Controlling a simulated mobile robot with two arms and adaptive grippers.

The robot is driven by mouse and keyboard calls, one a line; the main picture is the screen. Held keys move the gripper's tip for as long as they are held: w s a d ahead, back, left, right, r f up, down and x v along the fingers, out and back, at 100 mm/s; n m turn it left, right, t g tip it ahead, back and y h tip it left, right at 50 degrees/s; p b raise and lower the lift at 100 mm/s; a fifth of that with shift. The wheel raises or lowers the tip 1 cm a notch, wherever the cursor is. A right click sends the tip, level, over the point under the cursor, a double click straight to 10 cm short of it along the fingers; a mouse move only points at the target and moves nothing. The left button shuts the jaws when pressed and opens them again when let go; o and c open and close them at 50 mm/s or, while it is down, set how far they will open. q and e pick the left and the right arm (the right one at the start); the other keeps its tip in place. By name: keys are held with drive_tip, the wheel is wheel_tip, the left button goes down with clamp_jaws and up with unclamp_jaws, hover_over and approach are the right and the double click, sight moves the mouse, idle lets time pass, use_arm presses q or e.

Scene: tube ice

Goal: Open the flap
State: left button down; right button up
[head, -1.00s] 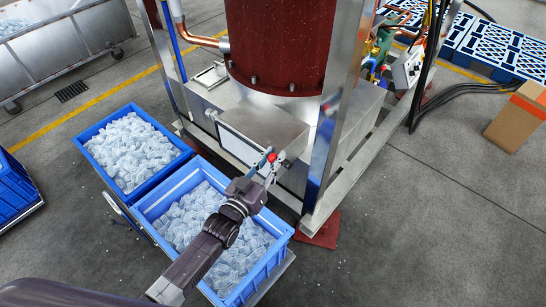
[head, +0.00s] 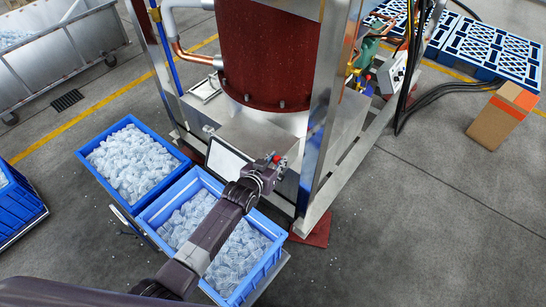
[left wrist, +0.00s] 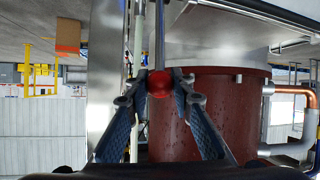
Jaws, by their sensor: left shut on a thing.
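The flap appears to be the pale panel (head: 226,160) with a dark edge on the front of the metal chute, below the dark red drum, in the head view. It is tilted outward above the blue crate; my arm hides part of it. A red ball knob (left wrist: 161,84) on a thin metal rod (left wrist: 159,35) shows in the left wrist view, between the fingertips of my left gripper (left wrist: 161,82). The gripper is shut on the knob. In the head view my left gripper (head: 277,162) is at the chute's right side. My right gripper is not in view.
A blue crate of ice (head: 274,262) stands under my left arm, and another blue crate (head: 91,160) is beside it. A steel frame post (head: 318,130) rises close to the right of the gripper. A cardboard box (head: 497,122) stands on open floor at right.

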use_arm(q)
drive_tip(key=shift+w+d+g+y+p, duration=0.4)
drive_tip(key=shift+w+d+g+p, duration=0.05)
drive_tip(key=shift+w+g+p, duration=0.25)
drive_tip(key=c, duration=1.7)
unclamp_jaws()
drive_tip(key=shift+o, duration=0.2)
drive_tip(key=v, duration=1.2)
drive_tip(key=shift+w, duration=0.1)
